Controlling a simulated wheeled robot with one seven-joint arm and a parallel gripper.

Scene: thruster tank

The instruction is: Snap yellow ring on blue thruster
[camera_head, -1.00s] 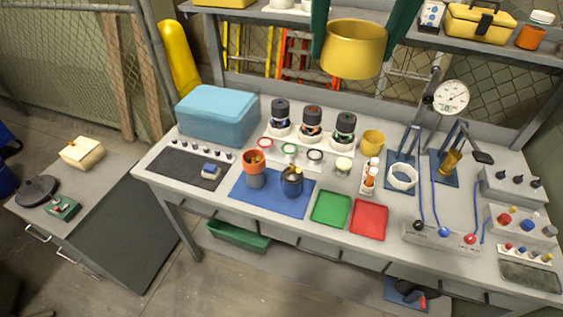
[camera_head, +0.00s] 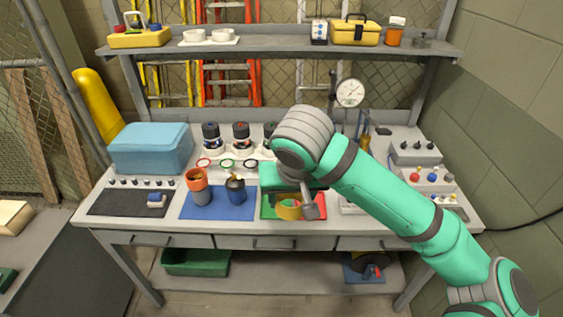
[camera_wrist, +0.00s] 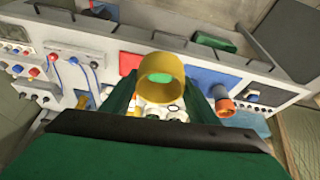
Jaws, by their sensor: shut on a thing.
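The yellow ring (camera_head: 289,213) is a wide band held in my gripper (camera_wrist: 160,97), which is shut on it. In the wrist view the ring (camera_wrist: 153,95) sits between the two green fingers, its opening facing the camera. In the head view my gripper and the ring are over the tray area, right of the blue mat and apart from the thruster.
A red tray (camera_head: 318,199) and a green tray lie under my gripper, partly hidden. Several dark thruster units stand behind, with small rings (camera_head: 227,163) in front. A light-blue box (camera_head: 150,150) stands at the left. A gauge stand (camera_head: 350,93) is behind my arm.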

